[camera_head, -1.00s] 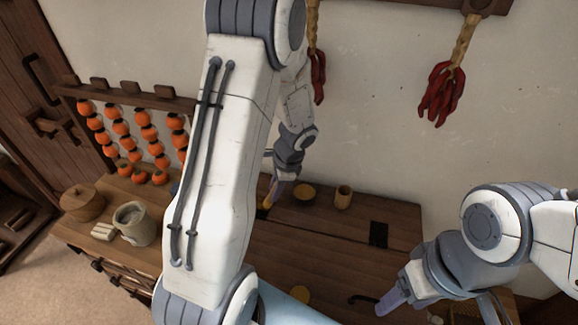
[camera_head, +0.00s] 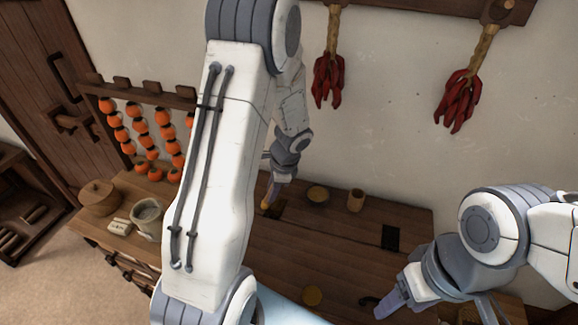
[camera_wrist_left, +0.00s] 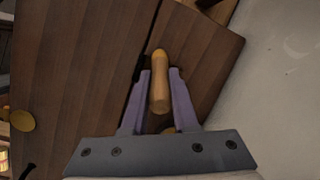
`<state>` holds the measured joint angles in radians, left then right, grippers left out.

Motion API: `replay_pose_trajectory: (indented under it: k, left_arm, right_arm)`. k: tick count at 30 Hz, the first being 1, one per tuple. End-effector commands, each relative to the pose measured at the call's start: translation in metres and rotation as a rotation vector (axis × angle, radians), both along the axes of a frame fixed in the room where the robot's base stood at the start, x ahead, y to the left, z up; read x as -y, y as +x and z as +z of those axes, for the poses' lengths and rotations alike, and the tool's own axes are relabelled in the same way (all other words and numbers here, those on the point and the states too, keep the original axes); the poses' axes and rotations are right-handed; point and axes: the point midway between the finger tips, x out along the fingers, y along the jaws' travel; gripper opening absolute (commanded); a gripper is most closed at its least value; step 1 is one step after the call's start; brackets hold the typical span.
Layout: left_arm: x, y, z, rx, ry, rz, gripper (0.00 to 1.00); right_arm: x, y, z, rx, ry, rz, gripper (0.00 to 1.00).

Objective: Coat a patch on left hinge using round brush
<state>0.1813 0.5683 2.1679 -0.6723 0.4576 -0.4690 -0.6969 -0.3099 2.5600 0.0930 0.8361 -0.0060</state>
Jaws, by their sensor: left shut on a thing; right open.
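My left gripper (camera_head: 272,192) is shut on the round brush (camera_wrist_left: 160,92), a short tan wooden stick with a yellowish end. In the left wrist view the brush lies between the purple fingers (camera_wrist_left: 159,85), its yellowish end toward the chest lid. In the head view its yellow tip (camera_head: 265,205) is low over the wooden chest top (camera_head: 300,250). A dark patch, seemingly the left hinge (camera_head: 277,212), is beside the tip and partly hidden by the gripper; contact cannot be told. The black right hinge (camera_head: 390,237) is uncovered. My right gripper (camera_head: 392,303) is open and empty at lower right.

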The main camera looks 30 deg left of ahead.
Motion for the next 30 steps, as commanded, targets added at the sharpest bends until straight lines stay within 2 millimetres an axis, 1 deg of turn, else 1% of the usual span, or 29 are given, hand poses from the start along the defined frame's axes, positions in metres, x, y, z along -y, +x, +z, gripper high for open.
replay_pose_trajectory:
  k: [1, 3, 5, 21, 25, 30]
  left_arm:
    - [-0.002, 0.001, 0.001, -0.001, -0.001, -0.004, 0.00]
    - [-0.001, 0.002, 0.010, -0.001, 0.000, -0.007, 0.00]
    - [0.000, 0.003, 0.026, 0.006, -0.002, -0.008, 0.00]
    - [0.007, 0.005, 0.071, 0.001, -0.002, -0.018, 0.00]
    - [0.008, 0.005, 0.078, 0.000, -0.002, -0.020, 0.00]
    - [0.009, 0.006, 0.081, 0.000, -0.002, -0.021, 0.00]
  right_arm:
    - [0.000, 0.000, 0.002, 0.000, 0.000, 0.000, 0.64]
    - [0.000, 0.000, 0.011, 0.000, 0.000, 0.001, 0.64]
    - [0.000, 0.000, 0.017, 0.000, 0.000, 0.001, 0.64]
    - [0.000, 0.000, 0.061, 0.000, 0.000, -0.001, 0.64]
    - [0.000, 0.000, 0.067, 0.000, 0.000, -0.002, 0.64]
    - [0.000, 0.000, 0.069, 0.000, 0.000, -0.002, 0.64]
